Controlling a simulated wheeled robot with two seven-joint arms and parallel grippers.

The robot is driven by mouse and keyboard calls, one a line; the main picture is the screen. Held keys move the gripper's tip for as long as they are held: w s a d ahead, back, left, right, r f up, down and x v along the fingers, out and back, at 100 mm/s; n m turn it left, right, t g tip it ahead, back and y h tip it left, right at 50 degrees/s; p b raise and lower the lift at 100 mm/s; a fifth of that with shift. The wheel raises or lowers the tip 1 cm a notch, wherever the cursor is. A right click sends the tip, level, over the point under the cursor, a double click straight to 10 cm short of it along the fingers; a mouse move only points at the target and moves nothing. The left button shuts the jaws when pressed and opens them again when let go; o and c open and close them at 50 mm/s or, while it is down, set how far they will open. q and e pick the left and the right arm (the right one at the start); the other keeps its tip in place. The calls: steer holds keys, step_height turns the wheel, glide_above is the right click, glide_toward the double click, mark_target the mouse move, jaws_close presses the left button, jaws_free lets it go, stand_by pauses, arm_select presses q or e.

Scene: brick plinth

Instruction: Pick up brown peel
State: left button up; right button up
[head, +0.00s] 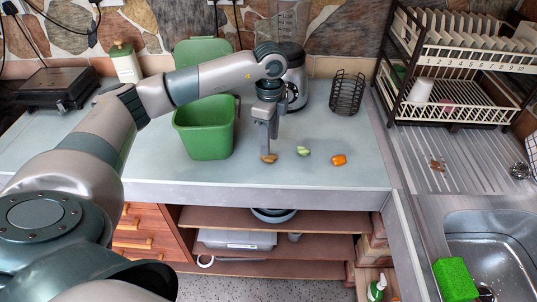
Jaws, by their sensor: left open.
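The brown peel (268,158) lies on the grey-blue countertop (340,178), near its front edge. My left gripper (268,150) points straight down right above the peel, with its fingertips at or very close to it. The fingers look narrow from this side, and I cannot see whether the peel sits between them. My right gripper is not in view.
A green bin (205,135) stands just left of the gripper. A pale green scrap (303,151) and an orange piece (339,160) lie to the right. A blender (294,85) and a black wire holder (347,95) stand behind. A dish rack (450,110) and sink (495,240) are at right.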

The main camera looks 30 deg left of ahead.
mark_target(269, 158)
arm_select(q)
steer(key=shift+f, duration=0.35)
steer(key=shift+f+p, duration=0.6)
steer(key=shift+p, duration=0.1)
step_height(269, 158, down, 3)
steer(key=shift+a+p, duration=0.1)
steer(key=shift+p, duration=0.65)
steer(key=shift+f, duration=0.5)
steer(key=c, duration=1.1)
